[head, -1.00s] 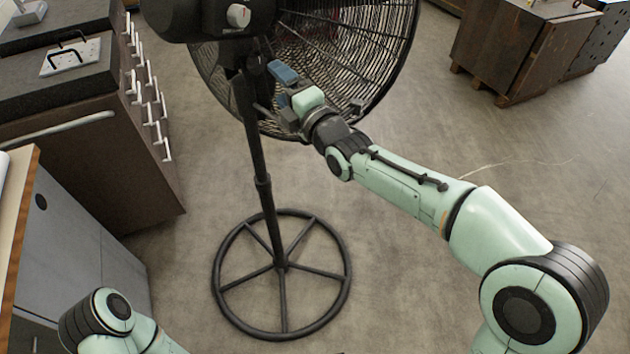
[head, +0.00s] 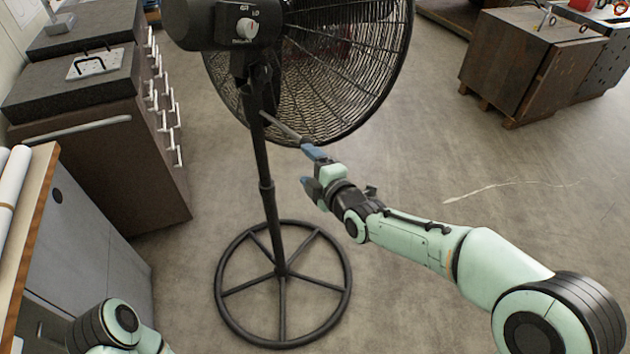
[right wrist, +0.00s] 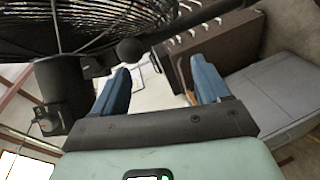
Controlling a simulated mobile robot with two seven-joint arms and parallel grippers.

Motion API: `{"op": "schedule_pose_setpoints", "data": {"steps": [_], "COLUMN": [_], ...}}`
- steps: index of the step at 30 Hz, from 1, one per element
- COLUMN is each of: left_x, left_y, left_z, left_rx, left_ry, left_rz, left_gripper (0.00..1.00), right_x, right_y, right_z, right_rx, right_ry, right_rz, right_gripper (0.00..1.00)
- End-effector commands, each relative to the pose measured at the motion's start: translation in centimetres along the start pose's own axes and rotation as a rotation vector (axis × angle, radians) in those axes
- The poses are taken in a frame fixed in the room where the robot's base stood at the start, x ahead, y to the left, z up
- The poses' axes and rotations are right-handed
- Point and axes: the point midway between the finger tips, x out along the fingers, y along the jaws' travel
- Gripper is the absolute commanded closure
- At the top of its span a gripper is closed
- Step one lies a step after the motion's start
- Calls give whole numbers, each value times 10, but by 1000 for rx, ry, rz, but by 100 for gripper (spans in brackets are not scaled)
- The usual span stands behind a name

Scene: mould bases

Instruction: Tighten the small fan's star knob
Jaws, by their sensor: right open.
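The black pedestal fan (head: 265,170) stands upright on a spoked ring base. A thin rod (head: 281,126) sticks out from its neck toward the lower right. In the right wrist view a dark rounded knob-like end (right wrist: 130,50) shows beside the upper left fingertip; I cannot make out a star shape. My right gripper (head: 310,170) is open and empty, right of the pole and below the fan cage; its blue fingers also show in the right wrist view (right wrist: 160,63). Its upper finger overlaps the rod's end in the head view; contact is unclear. My left gripper is out of view.
A white dial (head: 247,29) is on the fan motor. A brown drawer cabinet (head: 110,150) stands at left, and a grey cabinet (head: 85,250) is at lower left. A rusty block (head: 525,65) sits at upper right. The floor between is clear.

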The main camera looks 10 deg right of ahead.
Motion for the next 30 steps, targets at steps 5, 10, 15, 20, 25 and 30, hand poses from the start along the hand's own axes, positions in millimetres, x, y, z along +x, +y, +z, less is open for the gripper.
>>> {"op": "schedule_pose_setpoints", "data": {"steps": [5,10,15,20,25,30], "left_x": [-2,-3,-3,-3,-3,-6], "left_y": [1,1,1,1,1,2], "left_z": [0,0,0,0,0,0], "left_rx": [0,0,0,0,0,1], "left_ry": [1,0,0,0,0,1], "left_rz": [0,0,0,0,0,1], "left_gripper": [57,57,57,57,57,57], "right_x": [4,5,5,5,5,7], "right_y": [-22,-31,-32,-32,-31,-61], "right_z": [6,8,8,8,8,15], "right_rx": [60,84,88,87,87,160], "right_ry": [-15,-20,-21,-21,-21,-44], "right_rz": [-46,-64,-66,-65,-65,-127], "right_gripper": [24,24,24,24,24,24]}}
